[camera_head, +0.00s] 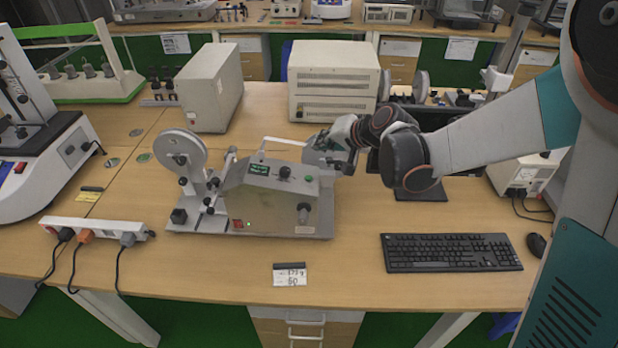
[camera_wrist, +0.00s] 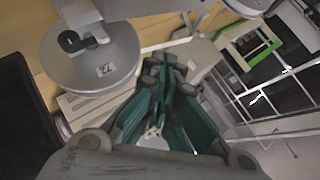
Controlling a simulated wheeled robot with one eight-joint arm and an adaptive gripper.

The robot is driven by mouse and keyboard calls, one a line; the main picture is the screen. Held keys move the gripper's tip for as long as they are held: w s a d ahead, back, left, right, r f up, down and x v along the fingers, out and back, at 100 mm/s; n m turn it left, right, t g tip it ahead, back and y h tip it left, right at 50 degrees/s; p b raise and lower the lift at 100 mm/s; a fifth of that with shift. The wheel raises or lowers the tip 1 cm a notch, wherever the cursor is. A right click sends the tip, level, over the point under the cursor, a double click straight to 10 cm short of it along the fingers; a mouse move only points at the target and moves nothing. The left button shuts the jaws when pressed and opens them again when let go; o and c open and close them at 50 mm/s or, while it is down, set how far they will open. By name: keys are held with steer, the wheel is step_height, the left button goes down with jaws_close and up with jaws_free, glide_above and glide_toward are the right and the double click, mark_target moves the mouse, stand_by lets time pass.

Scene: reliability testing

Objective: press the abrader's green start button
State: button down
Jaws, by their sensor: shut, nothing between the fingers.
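The abrader (camera_head: 270,208) is a grey machine on the wooden bench in the head view. It has a large wheel (camera_head: 180,153) at its left and a sloped panel with a small green display (camera_head: 258,169) and a black knob (camera_head: 284,172). The green start button (camera_head: 309,179) is a small green dot right of the knob. My gripper (camera_head: 326,147) is shut and empty, above and behind the panel's right end, apart from the button. In the wrist view my shut fingers (camera_wrist: 172,66) point away, beside a pale round disc (camera_wrist: 90,52). I cannot make out the button there.
A keyboard (camera_head: 450,253) and mouse (camera_head: 536,245) lie at the front right. A power strip (camera_head: 97,229) with plugs is at the left. Two grey boxes (camera_head: 210,87) (camera_head: 334,82) stand behind. A label card (camera_head: 290,274) lies in front; the bench around it is clear.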

steer(key=b, duration=0.6)
glide_above(315, 179)
steer(key=shift+f, duration=4.15)
steer(key=shift+f+b, duration=0.35)
steer(key=shift+f, duration=0.05)
